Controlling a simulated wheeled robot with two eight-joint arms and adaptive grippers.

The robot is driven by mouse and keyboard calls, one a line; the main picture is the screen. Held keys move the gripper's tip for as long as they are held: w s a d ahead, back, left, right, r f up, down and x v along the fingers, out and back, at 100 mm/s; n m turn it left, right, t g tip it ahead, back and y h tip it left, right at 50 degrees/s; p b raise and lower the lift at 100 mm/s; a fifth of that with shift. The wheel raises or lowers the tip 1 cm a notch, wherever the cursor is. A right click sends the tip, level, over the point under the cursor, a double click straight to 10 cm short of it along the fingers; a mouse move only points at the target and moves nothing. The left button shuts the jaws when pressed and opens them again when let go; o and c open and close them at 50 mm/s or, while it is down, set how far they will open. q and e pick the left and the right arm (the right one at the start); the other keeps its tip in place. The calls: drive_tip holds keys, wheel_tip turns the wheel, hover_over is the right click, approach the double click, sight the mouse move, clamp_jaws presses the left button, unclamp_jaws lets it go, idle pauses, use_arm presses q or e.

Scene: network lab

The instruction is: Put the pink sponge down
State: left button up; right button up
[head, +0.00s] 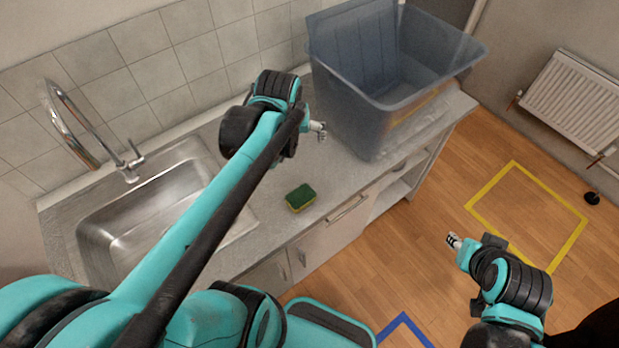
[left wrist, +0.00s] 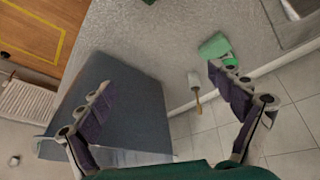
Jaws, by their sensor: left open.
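I see no pink sponge in either view. A green sponge with a yellow underside (head: 300,198) lies on the grey counter near its front edge, right of the sink; a green edge shows at the top of the left wrist view. My left gripper (head: 320,131) is over the counter beside the blue bin. In the left wrist view its two fingers (left wrist: 160,80) are spread with nothing held between them. My right gripper (head: 453,240) is over the wooden floor, away from the counter; its fingers are too small to read.
A large translucent blue bin (head: 345,105) stands at the counter's right end. A steel sink (head: 150,205) with a tap (head: 128,165) is at the left. A green item (left wrist: 214,45) and a brush-like item (left wrist: 194,80) are near the tiled wall. The counter around the green sponge is clear.

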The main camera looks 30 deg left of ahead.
use_arm(q)
drive_tip(key=s+d+f+m+t+h, duration=0.1)
drive_tip(key=s+d+f+m+t, duration=0.1)
drive_tip(key=s+d+m, duration=0.3)
drive_tip(key=s+d, duration=0.3)
drive_tip(key=s, duration=0.1)
drive_tip(key=shift+d+t, duration=0.2)
drive_tip(key=shift+t, duration=0.2)
